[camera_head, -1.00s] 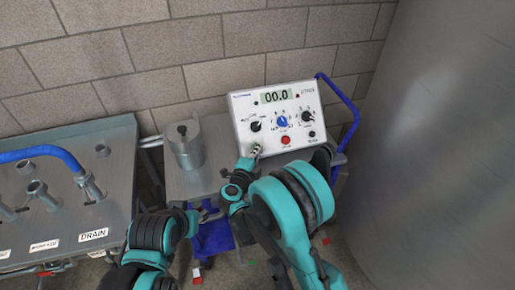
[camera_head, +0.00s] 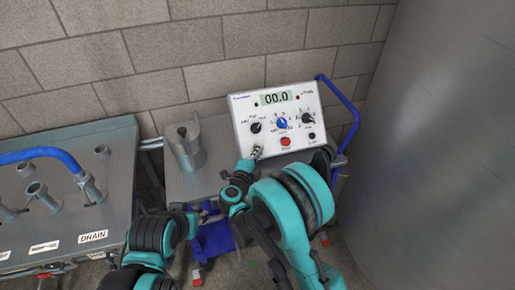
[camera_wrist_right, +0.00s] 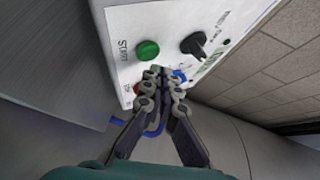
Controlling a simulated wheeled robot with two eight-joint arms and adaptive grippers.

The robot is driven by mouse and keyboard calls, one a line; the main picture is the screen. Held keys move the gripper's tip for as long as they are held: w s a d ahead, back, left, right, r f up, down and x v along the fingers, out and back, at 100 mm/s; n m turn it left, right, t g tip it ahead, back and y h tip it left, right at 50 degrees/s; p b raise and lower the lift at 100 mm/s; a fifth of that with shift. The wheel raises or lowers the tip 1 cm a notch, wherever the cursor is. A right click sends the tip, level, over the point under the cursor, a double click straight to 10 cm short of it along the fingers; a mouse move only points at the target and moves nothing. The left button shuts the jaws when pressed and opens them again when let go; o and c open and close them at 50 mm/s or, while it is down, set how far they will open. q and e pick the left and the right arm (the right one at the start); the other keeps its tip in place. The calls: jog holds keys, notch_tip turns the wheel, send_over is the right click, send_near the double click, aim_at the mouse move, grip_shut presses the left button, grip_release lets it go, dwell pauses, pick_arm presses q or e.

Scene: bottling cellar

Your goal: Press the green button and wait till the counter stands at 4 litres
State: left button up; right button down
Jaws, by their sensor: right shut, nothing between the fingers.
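The white control box (camera_head: 262,104) stands tilted on the cart, and its counter display (camera_head: 276,98) reads 00.0. In the right wrist view the green button (camera_wrist_right: 148,50) is in full sight beside the word START. In the head view my right gripper hides it. My right gripper (camera_head: 256,153) is shut and empty at the lower left of the panel. In the right wrist view its fingertips (camera_wrist_right: 161,72) appear close beside the green button; I cannot tell whether they touch the panel. My left gripper (camera_head: 207,210) is low at the cart's front, small and dark; its jaws are unclear.
A red button (camera_head: 285,141), a blue knob (camera_head: 282,122) and black knobs (camera_head: 308,117) share the panel. A metal jug (camera_head: 185,147) stands left of the box. A steel bench with pipe fittings (camera_head: 38,195) is at left, a large tank (camera_head: 440,150) at right.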

dwell(0.3)
jog(key=shift+w+a+f+b, duration=0.1)
jog(key=shift+w+f+b, duration=0.2)
jog(key=shift+f+b, duration=0.1)
jog(key=shift+w+a+f+b, duration=0.1)
jog(key=shift+w+f+b, duration=0.15)
jog(key=shift+w+b, duration=0.1)
dwell(0.8)
jog(key=shift+s+r, duration=0.1)
jog(key=shift+r, duration=0.05)
jog(key=shift+s+d+r, duration=0.2)
jog(key=shift+s+r, duration=0.3)
jog(key=shift+s, duration=0.05)
dwell(0.4)
jog(key=s+r+p, duration=0.1)
jog(key=s+d+r+p, duration=0.1)
jog(key=s+r, duration=0.1)
jog(key=shift+s+d+r, duration=0.1)
jog(key=shift+s+r, duration=0.05)
jog(key=shift+s, duration=0.15)
dwell(0.7)
